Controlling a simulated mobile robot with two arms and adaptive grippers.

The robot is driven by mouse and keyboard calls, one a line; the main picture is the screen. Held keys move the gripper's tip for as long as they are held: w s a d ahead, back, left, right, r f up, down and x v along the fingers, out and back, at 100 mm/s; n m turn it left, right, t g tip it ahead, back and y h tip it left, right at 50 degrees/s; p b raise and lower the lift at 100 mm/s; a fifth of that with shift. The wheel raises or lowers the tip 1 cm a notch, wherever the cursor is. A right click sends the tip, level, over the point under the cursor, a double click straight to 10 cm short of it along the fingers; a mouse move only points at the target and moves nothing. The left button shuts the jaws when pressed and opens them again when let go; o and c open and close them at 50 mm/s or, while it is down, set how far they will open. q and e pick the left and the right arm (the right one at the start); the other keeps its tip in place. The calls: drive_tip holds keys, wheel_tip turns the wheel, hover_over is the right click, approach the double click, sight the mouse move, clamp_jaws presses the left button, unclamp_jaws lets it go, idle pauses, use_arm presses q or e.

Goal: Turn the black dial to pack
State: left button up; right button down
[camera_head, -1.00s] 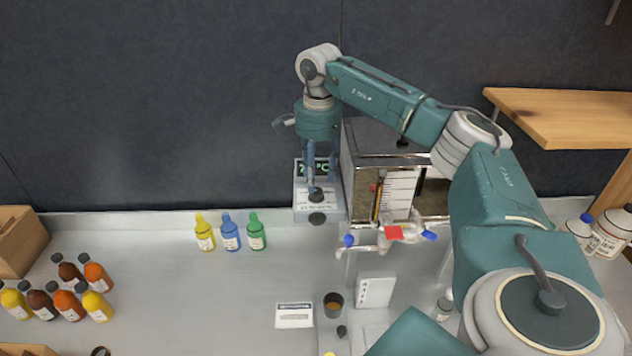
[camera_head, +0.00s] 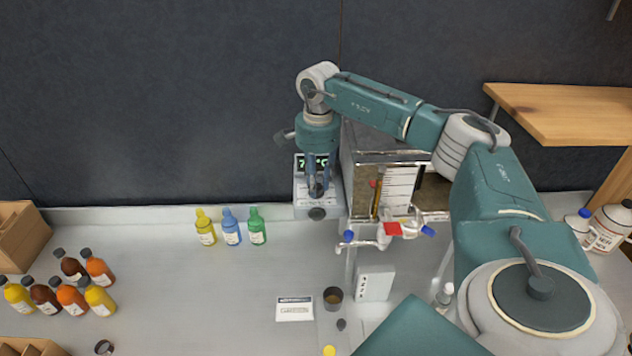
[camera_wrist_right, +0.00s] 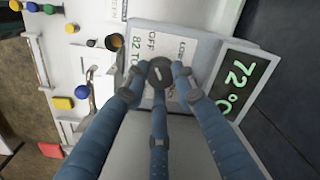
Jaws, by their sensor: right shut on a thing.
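The black dial (camera_wrist_right: 160,72) sits on the sloping face of a grey control box (camera_head: 302,209). In the right wrist view, printed words "OFF" and "82 TO" show beside the dial, and a green display (camera_wrist_right: 236,82) reads 72 °C. My right gripper (camera_head: 318,190) reaches down to the box from above, and its blue fingers (camera_wrist_right: 158,88) are closed around the dial. The fingers hide part of the dial and part of the printed labels; I cannot read a "pack" label. My left gripper is not in view.
A metal evaporator cabinet (camera_head: 360,172) stands right of the control box, with a valve with red and blue parts (camera_head: 392,229) in front. Yellow, blue and green bottles (camera_head: 231,228) stand to the left.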

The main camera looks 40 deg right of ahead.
drive_tip(key=shift+a+m, duration=0.1)
drive_tip(key=shift+m, duration=0.3)
drive_tip(key=m, duration=0.5)
drive_tip(key=shift+w+m, duration=0.1)
drive_tip(key=shift+m, duration=0.3)
drive_tip(key=m, duration=0.3)
drive_tip(key=shift+m, duration=0.3)
drive_tip(key=m, duration=0.3)
drive_tip(key=shift+w+r+m, duration=0.1)
drive_tip(key=shift+m, duration=0.2)
drive_tip(key=m+p, duration=0.1)
drive_tip(key=m, duration=0.4)
drive_tip(key=shift+w+r, duration=0.1)
drive_tip(key=shift+m, duration=2.5)
drive_tip(key=shift+d+r, duration=0.1)
drive_tip(key=shift+d, duration=0.1)
drive_tip(key=c, duration=1.4)
unclamp_jaws()
drive_tip(key=shift+g, duration=0.3)
